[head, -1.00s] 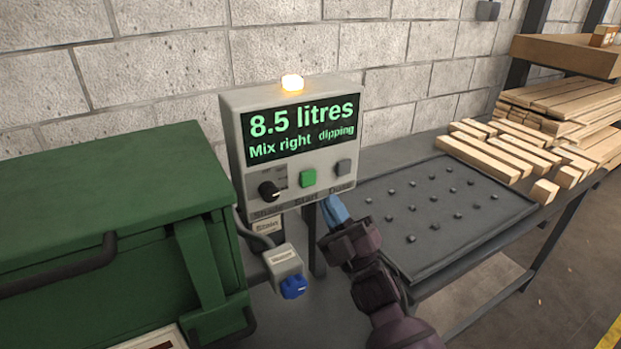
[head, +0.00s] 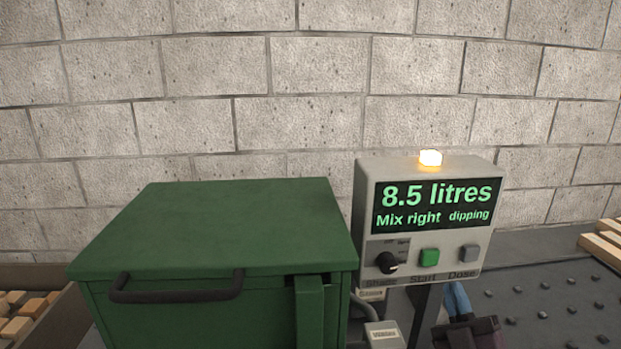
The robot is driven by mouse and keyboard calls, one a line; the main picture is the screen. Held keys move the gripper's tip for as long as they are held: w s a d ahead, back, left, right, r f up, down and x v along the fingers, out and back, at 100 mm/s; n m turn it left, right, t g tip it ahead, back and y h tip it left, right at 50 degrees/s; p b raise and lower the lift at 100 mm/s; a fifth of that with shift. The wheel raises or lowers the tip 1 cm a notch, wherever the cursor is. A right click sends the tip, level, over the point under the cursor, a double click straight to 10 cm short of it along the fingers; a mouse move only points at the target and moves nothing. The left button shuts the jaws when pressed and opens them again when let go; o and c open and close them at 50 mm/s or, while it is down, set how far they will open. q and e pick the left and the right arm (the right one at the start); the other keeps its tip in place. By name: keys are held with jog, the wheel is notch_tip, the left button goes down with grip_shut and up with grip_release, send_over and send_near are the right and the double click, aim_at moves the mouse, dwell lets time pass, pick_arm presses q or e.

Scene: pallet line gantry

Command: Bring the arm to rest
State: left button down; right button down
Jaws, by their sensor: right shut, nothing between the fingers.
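My right gripper (head: 460,306) shows at the bottom of the head view, right of centre. Its blue fingers are shut and empty, pointing up just below the control box (head: 366,215). The lower part of the arm is cut off by the frame edge. The box's screen (head: 434,206) reads "8.5 litres" and "Mix right dipping", and the lamp (head: 430,158) on top glows orange. Below the screen are a black knob (head: 387,263), a green button (head: 429,257) and a grey button (head: 468,253). My left gripper is not in view.
A green lidded tank (head: 225,225) with a black handle stands left of the box. A dark studded tray (head: 560,300) lies to the right, with timber (head: 605,246) at the edge. Wooden blocks (head: 25,312) fill a bin at lower left. A block wall closes the back.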

jog(key=s+f+m+g+h, duration=0.2)
jog(key=f+m+g, duration=0.3)
jog(key=f, duration=0.4)
jog(key=s+f+m+g+h, duration=0.2)
jog(key=f+m+g, duration=0.2)
jog(key=f, duration=0.4)
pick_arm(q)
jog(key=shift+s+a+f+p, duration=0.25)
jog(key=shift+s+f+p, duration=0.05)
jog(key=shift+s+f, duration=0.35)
pick_arm(e)
jog(key=s+f+m+g, duration=0.1)
jog(key=s+f+g, duration=0.4)
jog(key=s+f, duration=0.8)
jog(key=s, duration=0.4)
jog(key=shift+s+d+g+y, duration=0.2)
jog(key=shift+d+g+y, duration=0.1)
jog(key=shift+d+y, duration=0.1)
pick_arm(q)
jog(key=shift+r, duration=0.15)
pick_arm(e)
jog(key=shift+f, duration=0.1)
dwell(3.3)
